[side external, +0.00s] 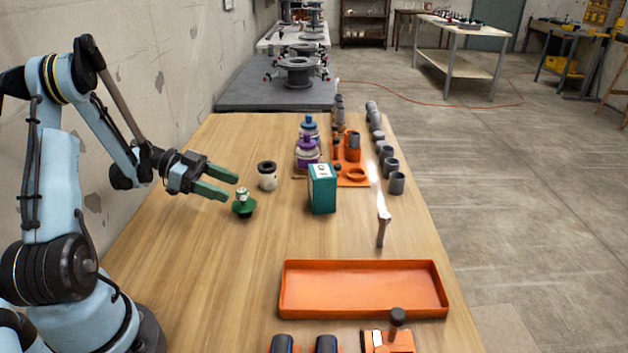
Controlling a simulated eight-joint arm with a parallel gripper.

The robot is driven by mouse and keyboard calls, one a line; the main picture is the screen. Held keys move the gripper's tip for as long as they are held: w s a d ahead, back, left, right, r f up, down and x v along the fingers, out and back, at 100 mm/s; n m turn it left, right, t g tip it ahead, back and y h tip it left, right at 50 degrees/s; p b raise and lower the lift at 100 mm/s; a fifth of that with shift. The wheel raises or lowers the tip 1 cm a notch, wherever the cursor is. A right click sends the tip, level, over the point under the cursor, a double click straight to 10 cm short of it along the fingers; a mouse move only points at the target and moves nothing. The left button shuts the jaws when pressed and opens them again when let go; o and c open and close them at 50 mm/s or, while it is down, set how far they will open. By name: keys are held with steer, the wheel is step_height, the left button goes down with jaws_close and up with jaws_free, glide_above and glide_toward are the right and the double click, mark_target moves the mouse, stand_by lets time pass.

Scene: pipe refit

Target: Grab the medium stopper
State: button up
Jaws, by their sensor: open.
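My gripper (231,188) has two green fingers, held apart with nothing between them, above the left side of the wooden table. A green, wide-based piece with a pale top (243,206) stands just below and right of the fingertips, apart from them as far as I can tell. A white jar with a dark top (267,177) stands further right. A dark, stopper-like piece (397,318) stands on an orange block (400,343) at the front. Several small dark cylinders (339,110) line the back. I cannot tell which piece is the medium stopper.
A teal box (322,190) stands mid-table. Behind it are purple-and-blue bottles (307,152) and an orange holder (352,176). Several grey pipe pieces (396,183) line the right edge. A torch (382,229) shows a pale flame.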

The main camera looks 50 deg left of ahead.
mark_target(243, 190)
steer(key=x, duration=0.5)
steer(key=shift+w+d, duration=0.1)
jaws_close()
stand_by(0.3)
